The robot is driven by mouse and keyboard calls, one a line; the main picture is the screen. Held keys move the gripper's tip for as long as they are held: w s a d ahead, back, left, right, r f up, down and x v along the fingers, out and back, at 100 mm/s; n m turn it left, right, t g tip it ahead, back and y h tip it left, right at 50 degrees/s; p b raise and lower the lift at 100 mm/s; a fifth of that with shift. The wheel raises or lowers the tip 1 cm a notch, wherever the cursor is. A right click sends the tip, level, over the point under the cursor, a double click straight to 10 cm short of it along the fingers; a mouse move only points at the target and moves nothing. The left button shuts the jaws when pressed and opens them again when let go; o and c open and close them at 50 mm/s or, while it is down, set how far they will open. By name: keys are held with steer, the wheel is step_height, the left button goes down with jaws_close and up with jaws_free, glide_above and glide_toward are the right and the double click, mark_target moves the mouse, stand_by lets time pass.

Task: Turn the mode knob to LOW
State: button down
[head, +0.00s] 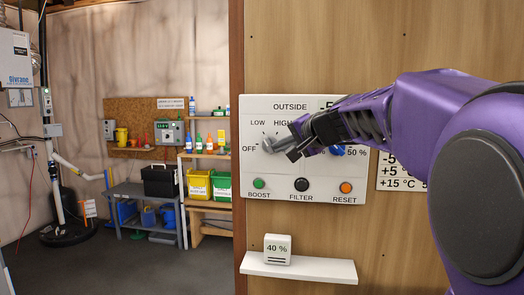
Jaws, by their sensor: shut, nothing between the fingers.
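The white control panel (245,187) is mounted on a wooden wall. Its grey mode knob (267,145) is at the upper left of the panel, with the labels OFF, LOW and HIGH around it. My gripper is in front of the knob and partly covers it, so I cannot tell its exact pointer direction. My gripper (287,152) is shut and empty, with its fingertips at the right side of the knob. I cannot tell whether they touch it.
A blue knob (338,150) is partly hidden behind my arm. Below are the BOOST (259,184), FILTER (302,184) and RESET (346,187) buttons. A small shelf (310,270) bears a display reading 40 % (277,249). Open floor lies to the left.

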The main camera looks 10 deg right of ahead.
steer(key=shift+a+f, duration=0.15)
steer(key=shift+a, duration=0.05)
stand_by(0.3)
steer(key=shift+w+a+r+p, duration=0.1)
steer(key=shift+a+r+p, duration=0.05)
steer(key=shift+r+p, duration=0.55)
steer(key=shift+r, duration=0.1)
steer(key=shift+r, duration=0.1)
